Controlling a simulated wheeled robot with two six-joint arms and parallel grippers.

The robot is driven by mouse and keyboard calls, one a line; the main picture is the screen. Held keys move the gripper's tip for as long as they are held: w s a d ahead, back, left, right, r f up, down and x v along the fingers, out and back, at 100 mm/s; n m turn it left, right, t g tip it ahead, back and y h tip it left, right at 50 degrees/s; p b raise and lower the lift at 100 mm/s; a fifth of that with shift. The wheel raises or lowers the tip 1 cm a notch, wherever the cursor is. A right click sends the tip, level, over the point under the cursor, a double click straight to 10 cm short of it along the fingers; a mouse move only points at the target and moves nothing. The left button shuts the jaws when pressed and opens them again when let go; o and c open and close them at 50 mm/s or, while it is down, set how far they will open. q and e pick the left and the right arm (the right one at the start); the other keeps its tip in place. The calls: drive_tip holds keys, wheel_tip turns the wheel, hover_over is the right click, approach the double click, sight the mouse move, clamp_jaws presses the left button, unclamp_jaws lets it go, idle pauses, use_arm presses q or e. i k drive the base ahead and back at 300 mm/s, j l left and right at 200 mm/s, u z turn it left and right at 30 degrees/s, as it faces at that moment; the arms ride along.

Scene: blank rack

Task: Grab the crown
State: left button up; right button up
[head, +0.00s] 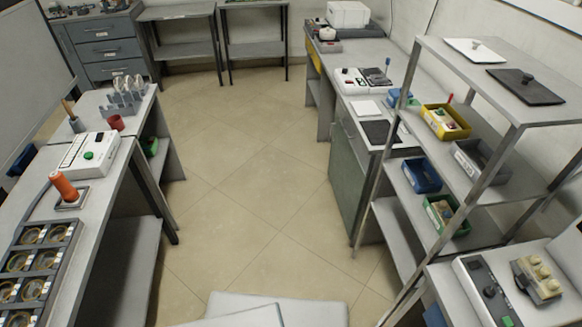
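I cannot pick out a crown for certain in the head view. A dark tray (45,262) with several round brass-rimmed pieces lies at the front end of the left bench. A beige piece with rounded bumps (540,279) sits on the right front surface. Both are too small to tell whether either is or holds a crown. Neither of my grippers is in view.
A left bench (97,215) carries a white device (89,152) and an orange-handled tool (64,187). A metal rack (455,65) on the right holds a yellow bin (445,121), a blue bin (421,175) and a green bin (446,215). The tiled floor (250,170) between is clear.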

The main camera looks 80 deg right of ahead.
sight(544, 272)
drive_tip(key=z, duration=4.95)
drive_tip(key=i, duration=0.3)
